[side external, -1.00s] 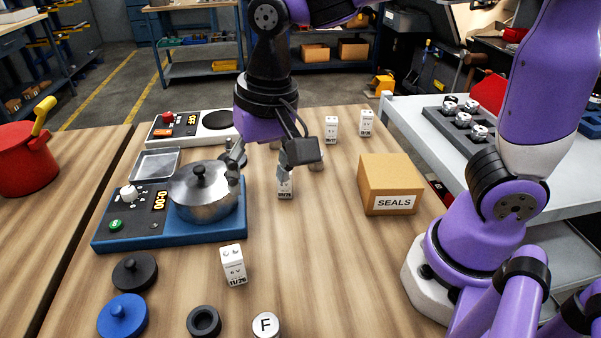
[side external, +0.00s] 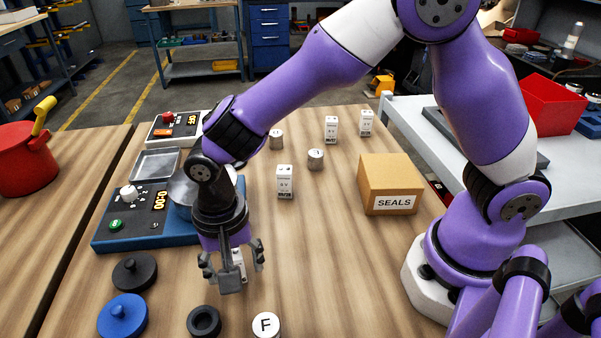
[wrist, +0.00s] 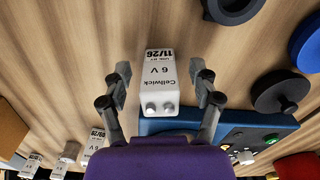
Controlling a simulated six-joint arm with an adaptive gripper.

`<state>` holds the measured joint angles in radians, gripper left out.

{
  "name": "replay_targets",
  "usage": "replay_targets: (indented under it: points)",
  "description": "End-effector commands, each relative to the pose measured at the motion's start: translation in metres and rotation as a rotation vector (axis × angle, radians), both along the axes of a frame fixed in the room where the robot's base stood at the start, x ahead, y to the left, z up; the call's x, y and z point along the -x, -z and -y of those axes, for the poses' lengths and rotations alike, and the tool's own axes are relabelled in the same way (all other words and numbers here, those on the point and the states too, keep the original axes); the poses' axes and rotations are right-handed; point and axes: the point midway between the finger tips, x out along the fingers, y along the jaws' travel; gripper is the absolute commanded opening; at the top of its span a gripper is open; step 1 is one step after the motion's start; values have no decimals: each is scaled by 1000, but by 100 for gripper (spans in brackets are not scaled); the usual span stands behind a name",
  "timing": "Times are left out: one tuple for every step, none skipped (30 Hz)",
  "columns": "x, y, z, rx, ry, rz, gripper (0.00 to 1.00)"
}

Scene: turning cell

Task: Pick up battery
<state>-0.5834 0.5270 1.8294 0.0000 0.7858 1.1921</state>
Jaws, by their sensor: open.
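A white block-shaped 6 V battery (wrist: 160,78) marked 11/26 stands on the wooden table, with two round terminals on top. My open gripper (wrist: 163,85) has one finger on each side of it in the wrist view, with gaps on both sides. In the side view my gripper (side external: 231,280) hangs over this battery (side external: 238,262) and hides most of it. Another white 6 V battery (side external: 285,182) stands farther back, and two more, a left one (side external: 331,129) and a right one (side external: 366,122), stand near the far edge.
A blue hotplate unit (side external: 150,236) with a pot is close behind my gripper. A black ring (side external: 204,321), a round piece marked F (side external: 266,324), a black lid (side external: 134,273) and a blue lid (side external: 122,314) lie nearby. A SEALS box (side external: 390,184) stands to the right.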

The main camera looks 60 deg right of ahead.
Motion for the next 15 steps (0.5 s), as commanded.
replay_targets:
  points:
    - [0,6,0,1,0,-2,71]
    - [0,8,0,1,0,-2,71]
    - [0,9,0,1,0,-1,71]
    - [0,10,0,0,0,0,71]
    - [0,10,0,-1,0,1,71]
    - [0,10,0,0,0,1,71]
    - [0,10,0,0,0,1,71]
    - [0,10,0,0,0,1,71]
    - [0,10,0,0,0,1,71]
    - [0,10,0,0,0,1,61]
    - [0,10,0,0,0,1,46]
    - [0,10,0,0,0,1,26]
    - [0,9,0,0,0,1,11]
    - [0,9,0,0,0,1,0]
    - [0,10,0,0,0,1,0]
